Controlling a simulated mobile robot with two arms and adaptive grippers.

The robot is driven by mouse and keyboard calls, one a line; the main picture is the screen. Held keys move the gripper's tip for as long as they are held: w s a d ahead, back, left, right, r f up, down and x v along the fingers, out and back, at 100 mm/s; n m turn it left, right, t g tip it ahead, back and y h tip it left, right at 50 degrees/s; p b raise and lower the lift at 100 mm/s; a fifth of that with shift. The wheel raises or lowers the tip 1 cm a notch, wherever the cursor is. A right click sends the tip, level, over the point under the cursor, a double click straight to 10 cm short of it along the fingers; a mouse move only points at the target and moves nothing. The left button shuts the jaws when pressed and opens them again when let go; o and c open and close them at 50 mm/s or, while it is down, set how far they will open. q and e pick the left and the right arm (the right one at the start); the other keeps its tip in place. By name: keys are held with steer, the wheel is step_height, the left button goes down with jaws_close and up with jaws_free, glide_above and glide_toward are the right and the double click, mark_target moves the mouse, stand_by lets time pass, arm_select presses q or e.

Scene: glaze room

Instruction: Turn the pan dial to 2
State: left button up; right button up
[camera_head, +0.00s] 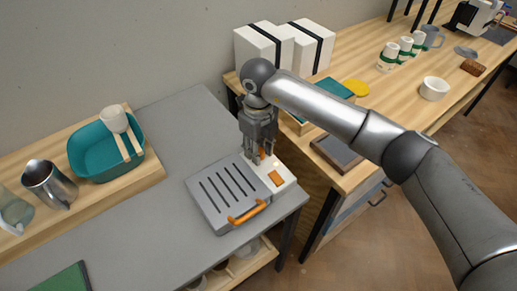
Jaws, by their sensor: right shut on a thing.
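The pan unit (226,195) stands at the right end of the grey table, a slotted grey plate with an orange handle (248,213) at its front. A white control panel (287,188) runs along its right side. My right gripper (259,160) points down over the far end of this panel, shut on a small orange part that looks like the pan dial (263,153). The fingers hide most of the dial, and I cannot read its numbers or setting. An orange block (276,178) sits nearer on the panel. My left gripper is out of view.
A teal basin (92,160) with a cup and a metal pitcher (48,184) stand on a wooden shelf at left. White boxes (262,47), mugs and a bowl (434,88) stand on the wooden counter behind.

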stand_by(0.5)
steer(key=o, duration=1)
steer(key=shift+o, duration=0.2)
steer(key=shift+r, duration=4.05)
